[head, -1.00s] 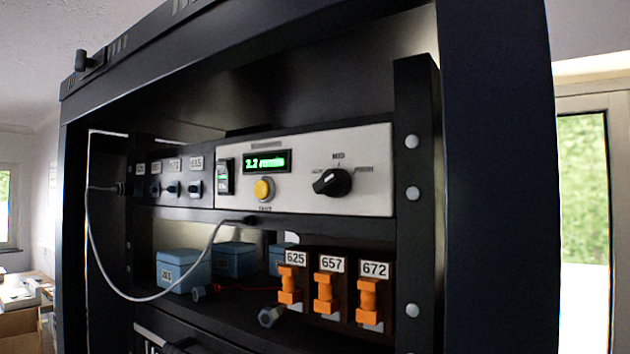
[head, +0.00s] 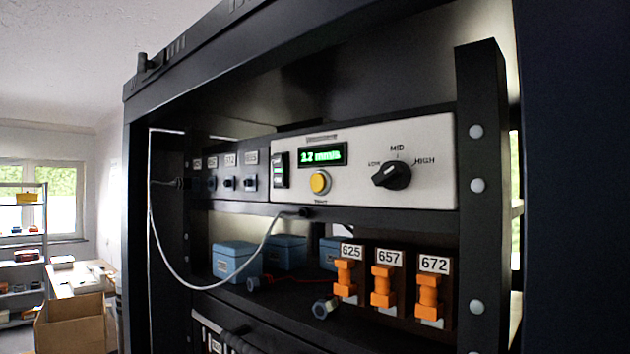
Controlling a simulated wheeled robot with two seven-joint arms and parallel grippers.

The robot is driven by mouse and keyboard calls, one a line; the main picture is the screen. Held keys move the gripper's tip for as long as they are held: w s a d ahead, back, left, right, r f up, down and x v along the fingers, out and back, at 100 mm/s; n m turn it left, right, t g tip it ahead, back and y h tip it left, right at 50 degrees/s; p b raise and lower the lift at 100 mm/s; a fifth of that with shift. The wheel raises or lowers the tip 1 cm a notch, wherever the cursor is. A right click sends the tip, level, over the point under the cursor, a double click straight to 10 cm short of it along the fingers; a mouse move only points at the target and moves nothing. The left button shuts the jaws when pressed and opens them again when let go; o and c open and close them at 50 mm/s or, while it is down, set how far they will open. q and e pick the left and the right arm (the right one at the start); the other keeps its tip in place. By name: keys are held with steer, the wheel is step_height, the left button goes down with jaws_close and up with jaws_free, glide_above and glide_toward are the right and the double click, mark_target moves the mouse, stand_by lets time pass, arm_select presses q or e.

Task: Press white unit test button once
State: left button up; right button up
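The white unit (head: 430,143) is a pale panel mounted in the black rack, in the middle of the head view. A black rocker switch (head: 280,170) is left of the button. A black knob (head: 392,175) marked LOW, MID and HIGH is to the right. Neither of my grippers shows in the head view, and nothing covers the button.
Orange-handled switches labelled 625 (head: 345,281), 657 (head: 383,287) and 672 (head: 430,299) stand on the shelf below, near blue boxes (head: 237,261). A grey cable (head: 213,284) hangs in a loop across the left front. The black rack frame (head: 482,200) borders the panel.

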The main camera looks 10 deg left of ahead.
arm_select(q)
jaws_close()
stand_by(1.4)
